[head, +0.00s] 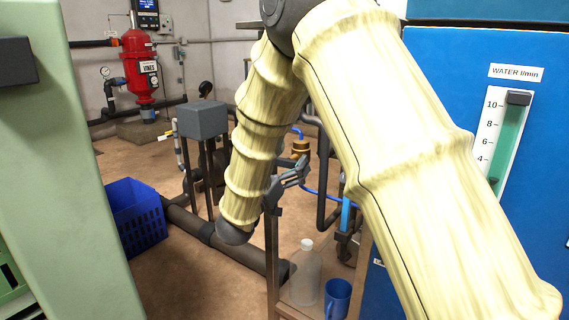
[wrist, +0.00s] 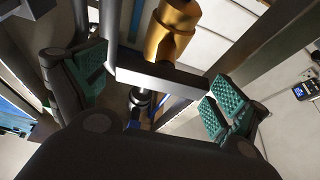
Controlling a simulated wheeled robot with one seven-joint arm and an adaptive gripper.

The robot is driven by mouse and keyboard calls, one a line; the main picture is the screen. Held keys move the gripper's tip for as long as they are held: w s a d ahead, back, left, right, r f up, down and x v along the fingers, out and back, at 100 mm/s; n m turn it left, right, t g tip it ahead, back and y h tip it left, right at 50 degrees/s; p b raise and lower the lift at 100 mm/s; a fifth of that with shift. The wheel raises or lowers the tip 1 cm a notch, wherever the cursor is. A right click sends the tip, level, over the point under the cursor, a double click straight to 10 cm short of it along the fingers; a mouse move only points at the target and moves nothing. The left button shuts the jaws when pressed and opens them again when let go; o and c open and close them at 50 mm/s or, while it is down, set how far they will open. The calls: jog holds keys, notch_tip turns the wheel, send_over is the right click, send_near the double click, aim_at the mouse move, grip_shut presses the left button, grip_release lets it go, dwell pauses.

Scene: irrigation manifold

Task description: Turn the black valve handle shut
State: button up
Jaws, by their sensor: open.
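My gripper (head: 291,178) is open beside the brass valve (head: 300,149) in the head view, partly hidden by my sleeved arm. In the wrist view my gripper (wrist: 155,88) has its two green ribbed pads wide apart. The black valve handle (wrist: 160,79) crosses the space between the pads as a flat bar, with its right end close to the right pad. I cannot tell whether either pad touches it. The brass valve body (wrist: 171,30) shows just behind the handle. The handle is not clear in the head view.
A blue panel with a water gauge (head: 498,135) stands at the right. A clear bottle (head: 306,275) and a blue mug (head: 338,298) stand on a low shelf below my gripper. A blue crate (head: 137,215) and dark pipes lie at the left. Pipes surround the valve.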

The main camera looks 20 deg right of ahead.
jog(key=shift+c, duration=0.3)
jog(key=c, duration=1)
jog(key=shift+m, duration=0.3)
jog(key=shift+m+h, duration=0.3)
jog(key=shift+m, duration=0.2)
jog(key=shift+g, duration=0.3)
jog(key=o, duration=1.1)
jog(key=shift+s, duration=0.1)
jog(key=shift+c, duration=0.2)
